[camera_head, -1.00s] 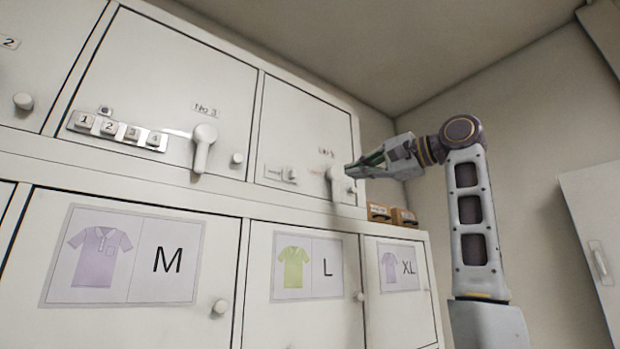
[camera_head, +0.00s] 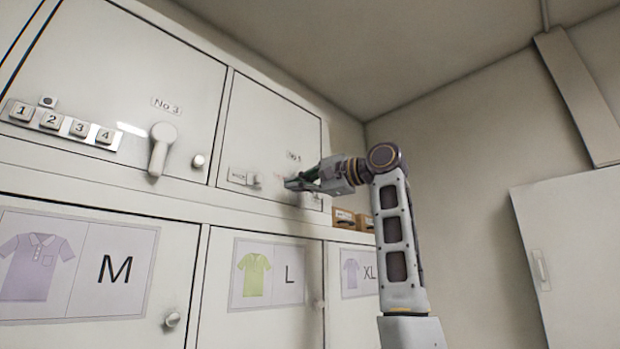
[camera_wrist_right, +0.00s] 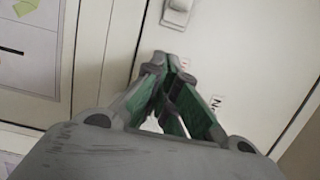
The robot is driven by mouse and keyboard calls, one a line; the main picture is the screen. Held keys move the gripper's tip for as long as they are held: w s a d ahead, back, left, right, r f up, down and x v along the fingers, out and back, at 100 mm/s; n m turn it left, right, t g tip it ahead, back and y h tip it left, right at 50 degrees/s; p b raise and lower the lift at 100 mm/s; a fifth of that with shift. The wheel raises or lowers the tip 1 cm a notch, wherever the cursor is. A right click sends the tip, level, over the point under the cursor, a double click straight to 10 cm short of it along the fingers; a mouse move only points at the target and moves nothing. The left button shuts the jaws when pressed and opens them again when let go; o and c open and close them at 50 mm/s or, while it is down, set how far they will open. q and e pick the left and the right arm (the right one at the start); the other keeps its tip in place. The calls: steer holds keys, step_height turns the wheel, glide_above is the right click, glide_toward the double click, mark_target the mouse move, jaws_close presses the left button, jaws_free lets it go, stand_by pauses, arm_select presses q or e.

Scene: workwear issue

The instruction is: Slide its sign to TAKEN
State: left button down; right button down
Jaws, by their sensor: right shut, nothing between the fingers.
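The sign slider (camera_head: 240,178) is a small pale plate with a raised knob, low on the upper door (camera_head: 275,125) at the right of the row. Its lettering is too small to read. In the wrist view a pale fitting, seemingly the slider (camera_wrist_right: 178,10), shows at the top edge, beyond the fingertips. My right gripper (camera_head: 288,184) is shut and empty, just right of the slider with a gap between them. Its green-sided fingers (camera_wrist_right: 172,62) meet in the wrist view. The gripper hides most of that door's handle. My left gripper is out of view.
The door marked No 3 (camera_head: 120,65) has a lever handle (camera_head: 160,148) and a numbered button strip (camera_head: 65,127). Lower doors carry shirt signs M (camera_head: 117,268), L (camera_head: 290,274) and XL. Small brown boxes (camera_head: 344,217) stand right of the upper lockers.

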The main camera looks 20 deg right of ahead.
mark_target(257, 179)
steer(key=p+x, duration=0.1)
steer(key=x, duration=0.1)
steer(key=shift+w+a, duration=0.2)
steer(key=shift+w, duration=0.05)
steer(key=shift+s+a+p, duration=0.1)
steer(key=shift+s+a, duration=0.15)
steer(key=shift+a, duration=0.35)
steer(key=shift+s+a+p, duration=0.15)
steer(key=shift+s+a, duration=0.05)
steer(key=shift+a, duration=0.45)
steer(key=shift+s+a+p, duration=0.1)
steer(key=shift+s+a, duration=0.15)
steer(key=shift+a, duration=0.35)
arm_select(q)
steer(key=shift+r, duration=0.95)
